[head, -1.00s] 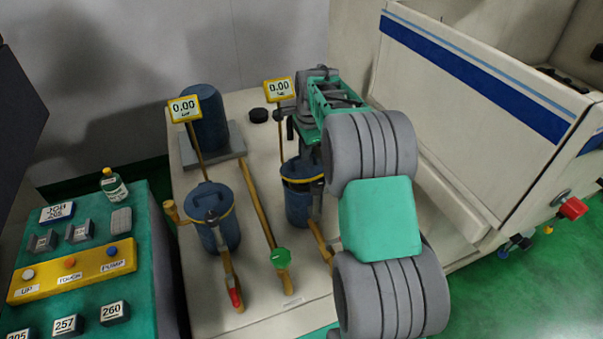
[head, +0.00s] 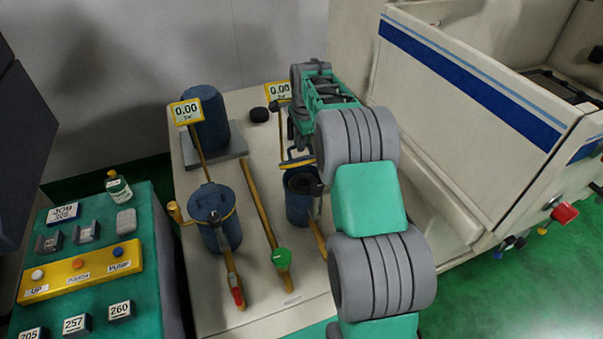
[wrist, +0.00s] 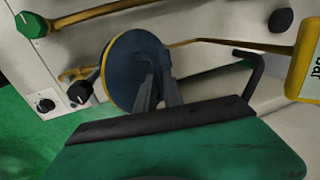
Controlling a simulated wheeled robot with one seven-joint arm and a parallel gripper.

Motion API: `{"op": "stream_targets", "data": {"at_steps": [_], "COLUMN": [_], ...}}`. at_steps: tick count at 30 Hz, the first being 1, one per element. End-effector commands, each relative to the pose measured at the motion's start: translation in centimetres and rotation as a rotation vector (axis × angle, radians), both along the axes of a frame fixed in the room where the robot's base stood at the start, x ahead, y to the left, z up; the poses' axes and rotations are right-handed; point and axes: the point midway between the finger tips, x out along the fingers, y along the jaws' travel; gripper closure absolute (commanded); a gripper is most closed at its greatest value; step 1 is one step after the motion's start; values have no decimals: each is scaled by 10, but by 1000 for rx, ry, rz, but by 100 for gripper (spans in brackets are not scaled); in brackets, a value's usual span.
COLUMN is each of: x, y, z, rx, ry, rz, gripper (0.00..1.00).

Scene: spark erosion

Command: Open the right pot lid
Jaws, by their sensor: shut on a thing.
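The right pot (head: 298,208) is a blue cylinder on the cream bench. Its dark inside shows at the top. The right pot lid (head: 297,161), blue with a yellow rim, is above the pot, apart from most of its mouth; my arm hides its right side. In the wrist view the lid (wrist: 122,62) is a tilted round disc. My gripper (wrist: 157,88) is shut on the lid, with both fingers close together at its handle area; the exact contact is hard to see. In the head view the fingertips are mostly hidden behind my arm.
The left pot (head: 222,232) stands closed nearby. A yellow pipe with a green knob (head: 282,257) runs between the pots. Two yellow gauges (head: 186,111) stand on posts. A large cream machine (head: 470,110) bounds the right side. A teal control panel (head: 145,270) is at left.

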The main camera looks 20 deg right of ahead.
Motion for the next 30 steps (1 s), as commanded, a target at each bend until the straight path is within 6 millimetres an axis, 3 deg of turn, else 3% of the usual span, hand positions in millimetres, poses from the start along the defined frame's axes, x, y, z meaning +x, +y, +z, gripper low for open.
{"op": "stream_targets", "data": {"at_steps": [15, 30], "x": [9, 33], "y": [1, 0], "z": [1, 5], "rx": [2, 1], "ry": [4, 3], "rz": [2, 2], "gripper": [100, 100]}}
